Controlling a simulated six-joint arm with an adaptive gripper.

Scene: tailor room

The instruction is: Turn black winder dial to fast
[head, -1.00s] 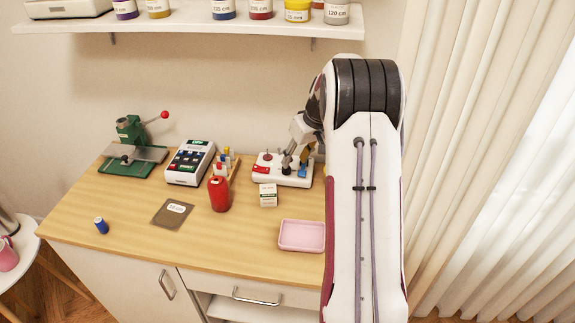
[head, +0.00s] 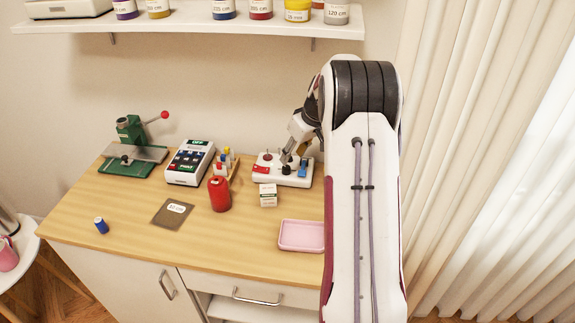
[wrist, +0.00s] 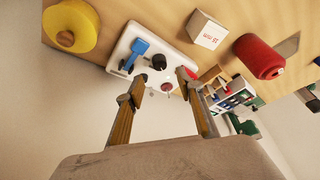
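The winder is a low white box (head: 266,181) at the back right of the table in the head view. It also shows in the wrist view (wrist: 176,46). Its black dial (wrist: 158,62) is a round knob on the top face, between a blue lever (wrist: 137,50) and a red part (wrist: 187,73). The dial also shows in the head view (head: 286,170). I cannot read its setting. My gripper (wrist: 164,84) is open and empty, its fingers on either side of the dial in the wrist view. In the head view the gripper (head: 293,157) is just above the winder; contact is unclear.
A small white box (head: 268,197) and a red spool (head: 219,196) stand in front of the winder. A pink tray (head: 301,236) lies nearer the front edge. A yellow spool (wrist: 70,27) is beside the winder. A keypad device (head: 190,163) stands to the left.

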